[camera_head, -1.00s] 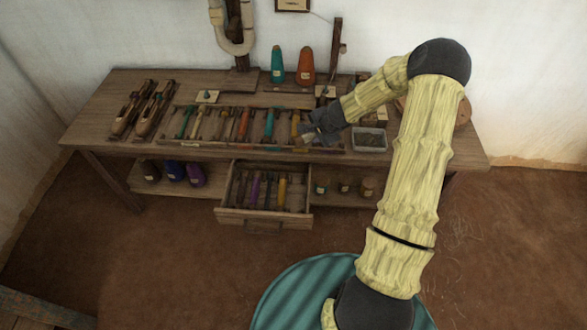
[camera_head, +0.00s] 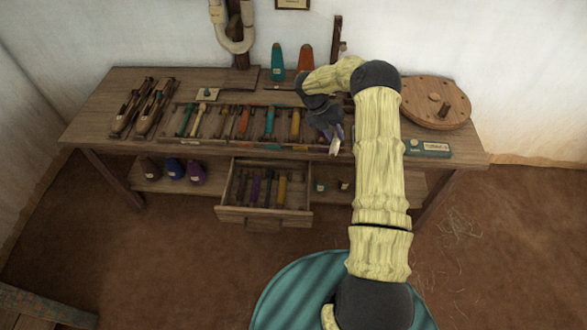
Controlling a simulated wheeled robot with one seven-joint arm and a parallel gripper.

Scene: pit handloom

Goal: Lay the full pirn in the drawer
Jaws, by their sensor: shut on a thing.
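My gripper (camera_head: 333,138) points downward above the front right of the bench, beside the right end of the pirn rack. It is shut on a small thin thing, probably a pirn, whose pale tip (camera_head: 335,147) shows below the jaws. The fingers and my arm hide most of it, so I cannot tell whether it is full. The drawer (camera_head: 262,214) under the bench is pulled open, below and to the left of my gripper. Several pirns lie in it side by side, among them a purple one (camera_head: 255,189) and a yellow one (camera_head: 281,190).
Several coloured pirns fill the rack (camera_head: 240,145) on the bench. Two shuttles (camera_head: 153,108) lie at left. Teal (camera_head: 277,64) and orange (camera_head: 305,60) cones stand behind. A round wooden disc (camera_head: 435,101) and green box (camera_head: 427,149) are at right. Jars (camera_head: 174,170) sit on the lower shelf.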

